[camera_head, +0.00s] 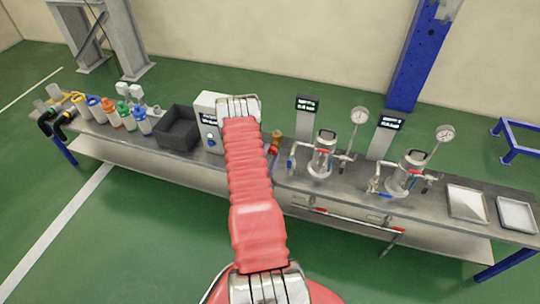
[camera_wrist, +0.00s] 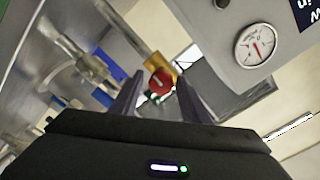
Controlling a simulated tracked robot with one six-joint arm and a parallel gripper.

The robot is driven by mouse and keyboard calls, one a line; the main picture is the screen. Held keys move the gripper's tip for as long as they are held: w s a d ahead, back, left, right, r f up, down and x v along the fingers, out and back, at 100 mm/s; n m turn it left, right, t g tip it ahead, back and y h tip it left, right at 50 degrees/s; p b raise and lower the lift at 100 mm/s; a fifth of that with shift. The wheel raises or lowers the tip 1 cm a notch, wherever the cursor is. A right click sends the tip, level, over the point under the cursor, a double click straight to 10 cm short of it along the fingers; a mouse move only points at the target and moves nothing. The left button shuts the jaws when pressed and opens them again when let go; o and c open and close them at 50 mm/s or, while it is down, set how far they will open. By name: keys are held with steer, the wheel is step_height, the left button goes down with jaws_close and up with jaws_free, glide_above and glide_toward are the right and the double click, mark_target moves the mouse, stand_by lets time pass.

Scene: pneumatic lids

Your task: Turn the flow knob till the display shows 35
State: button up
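A light box (camera_head: 208,103) with a dark display stands left of my arm in the head view, partly covered by it. In the wrist view the display (camera_wrist: 308,12) is cut off at the top right; its reading is not legible. A dark round part (camera_wrist: 222,3) is cut off at the top edge; I cannot tell if it is the flow knob. A red knob (camera_wrist: 160,82) on a brass body shows between the fingertips in the picture; how far beyond them is unclear. My gripper (camera_wrist: 160,78) is open and empty. My arm hides it in the head view.
A round gauge (camera_wrist: 257,45) is on the box face. A black bin (camera_head: 178,128) and several coloured bottles (camera_head: 110,113) stand left on the bench (camera_head: 345,200).

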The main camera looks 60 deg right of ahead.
steer(key=shift+o, duration=0.9)
steer(key=s+a, duration=0.2)
steer(key=a, duration=1.1)
steer(key=shift+a, duration=0.35)
